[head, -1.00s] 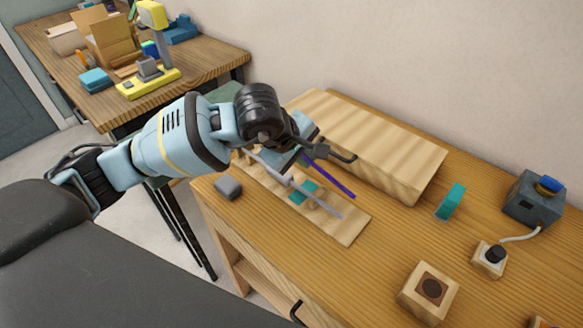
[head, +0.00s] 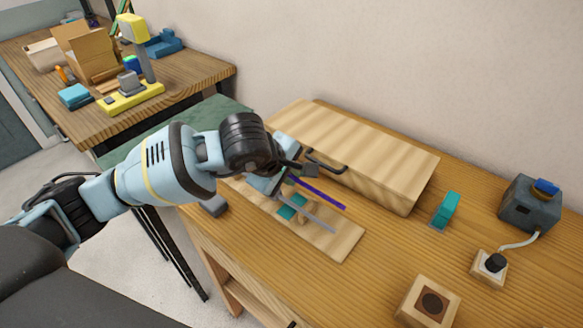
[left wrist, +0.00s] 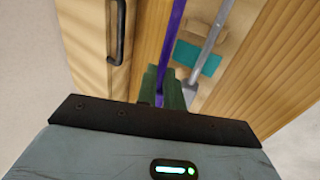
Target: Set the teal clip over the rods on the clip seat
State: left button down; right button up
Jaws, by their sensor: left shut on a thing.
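The teal clip (head: 446,210) stands upright on the right part of the table, apart from both grippers. A wooden board (head: 342,248) carries a teal patch (head: 291,207), which I take to be the clip seat. A grey glass rod (head: 320,223) lies along the board by the patch. My left gripper (head: 280,180) is shut on a purple rod (head: 325,196) beside the grey one. The left wrist view shows the purple rod (left wrist: 173,30) between the green fingers (left wrist: 166,88); its height above the board is unclear. My right gripper is out of view.
A long wooden box (head: 360,155) with a dark handle (head: 325,165) stands behind the board. A grey block (head: 213,206) lies at the table's left edge. A wooden button block (head: 428,301) and a grey device (head: 530,204) stand right. Table between board and clip is clear.

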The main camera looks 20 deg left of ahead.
pick_arm(q)
jog(key=shift+f+b, duration=0.75)
jog(key=shift+f, duration=1.1)
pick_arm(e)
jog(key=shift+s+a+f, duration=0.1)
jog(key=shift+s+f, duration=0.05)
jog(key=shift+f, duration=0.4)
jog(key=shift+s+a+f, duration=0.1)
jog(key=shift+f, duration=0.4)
pick_arm(q)
jog(key=shift+r, duration=0.15)
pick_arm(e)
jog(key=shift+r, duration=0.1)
pick_arm(q)
jog(key=shift+r+p, duration=0.35)
jog(key=shift+r, duration=0.15)
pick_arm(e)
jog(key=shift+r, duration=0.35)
pick_arm(q)
jog(key=shift+f+b, duration=0.5)
jog(key=shift+f, duration=0.45)
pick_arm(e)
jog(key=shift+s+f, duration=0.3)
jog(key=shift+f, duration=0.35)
pick_arm(q)
jog(key=c, duration=1.5)
grip_release()
jog(key=shift+o, duration=0.3)
jog(key=shift+f, duration=0.1)
